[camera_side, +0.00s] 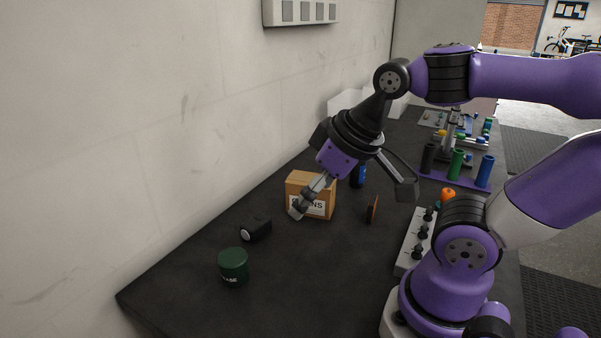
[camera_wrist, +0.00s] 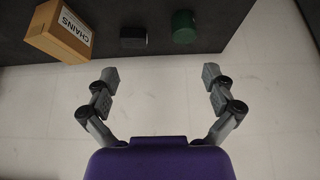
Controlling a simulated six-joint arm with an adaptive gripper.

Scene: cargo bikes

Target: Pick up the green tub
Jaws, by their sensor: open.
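The green tub (camera_side: 233,266) is a short dark-green cylinder with white lettering, standing upright on the dark table near its front left corner in the side view. In the wrist view the green tub (camera_wrist: 184,27) shows at the top, right of centre. My gripper (camera_side: 309,204) is in the air, in front of the cardboard box in the side view, well to the right of the tub and above it. In the wrist view my gripper (camera_wrist: 160,75) has its two fingers wide apart with nothing between them.
A cardboard box labelled CHAINS (camera_wrist: 62,32) and a small black lamp-like block (camera_side: 256,228) stand near the tub. A reddish-brown piece (camera_side: 373,209) and a blue item (camera_side: 358,176) lie further right. A pale wall (camera_side: 130,130) borders the table; table around the tub is clear.

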